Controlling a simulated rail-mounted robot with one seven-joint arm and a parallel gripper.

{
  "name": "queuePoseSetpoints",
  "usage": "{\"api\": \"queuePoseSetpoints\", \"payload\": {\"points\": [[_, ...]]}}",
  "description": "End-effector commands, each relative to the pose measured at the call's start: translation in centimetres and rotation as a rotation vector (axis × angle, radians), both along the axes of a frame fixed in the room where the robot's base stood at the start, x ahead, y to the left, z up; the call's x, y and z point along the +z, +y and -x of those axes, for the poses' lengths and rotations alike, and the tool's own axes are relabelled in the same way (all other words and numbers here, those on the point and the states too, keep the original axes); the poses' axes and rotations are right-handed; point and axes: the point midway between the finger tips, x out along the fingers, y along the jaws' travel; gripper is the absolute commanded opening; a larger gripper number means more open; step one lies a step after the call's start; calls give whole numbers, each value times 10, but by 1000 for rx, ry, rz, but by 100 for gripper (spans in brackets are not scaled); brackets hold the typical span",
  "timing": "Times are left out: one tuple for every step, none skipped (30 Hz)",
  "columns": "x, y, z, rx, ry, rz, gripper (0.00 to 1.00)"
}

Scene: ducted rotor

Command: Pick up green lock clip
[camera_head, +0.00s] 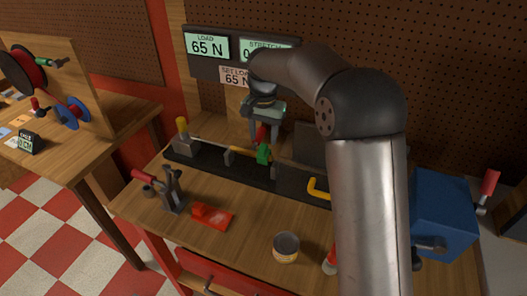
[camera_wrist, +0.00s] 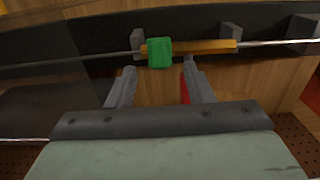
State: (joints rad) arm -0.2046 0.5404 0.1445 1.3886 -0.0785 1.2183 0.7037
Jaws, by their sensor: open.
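The green lock clip (camera_wrist: 160,52) sits on an orange-yellow rod section (camera_wrist: 205,46) of a thin metal bar in the wrist view. The clip also shows in the head view (camera_head: 263,154), below my gripper on the black rail of the bench. My gripper (camera_wrist: 159,75) is open and empty. Its two fingers point toward the bar, with the clip between their lines and just beyond the tips. In the head view my gripper (camera_head: 264,138) hangs above the rail with its fingers down. I cannot tell whether the fingers touch anything.
The black rail (camera_head: 205,163) carries upright brackets. A red-handled clamp (camera_head: 172,190), a red block (camera_head: 211,215) and a tin (camera_head: 286,247) stand in front of it. A blue box (camera_head: 442,212) is at right. Display panels (camera_head: 207,46) stand behind. A red part (camera_wrist: 184,90) shows beside the right finger.

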Motion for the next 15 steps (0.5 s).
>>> {"api": "queuePoseSetpoints", "payload": {"points": [[-6, 0, 2, 0, 5, 1, 47], [-11, 0, 2, 1, 4, 1, 47], [-17, 0, 2, 1, 4, 1, 47], [-21, 0, 1, 1, 3, 1, 47], [-24, 0, 1, 1, 3, 1, 47], [-27, 0, 1, 1, 3, 1, 47], [-29, 0, 1, 1, 1, 1, 47], [-30, 0, 1, 1, 0, 1, 47], [-31, 0, 1, 0, -1, 0, 47], [-31, 0, 1, 0, -1, 0, 47], [-31, 0, 1, 0, -1, 0, 47], [-31, 0, 1, 0, -1, 0, 47], [-31, 0, 1, 0, -1, 0, 47], [-31, 0, 1, 0, -1, 0, 47], [-31, 0, 1, 0, -1, 0, 42]]}}
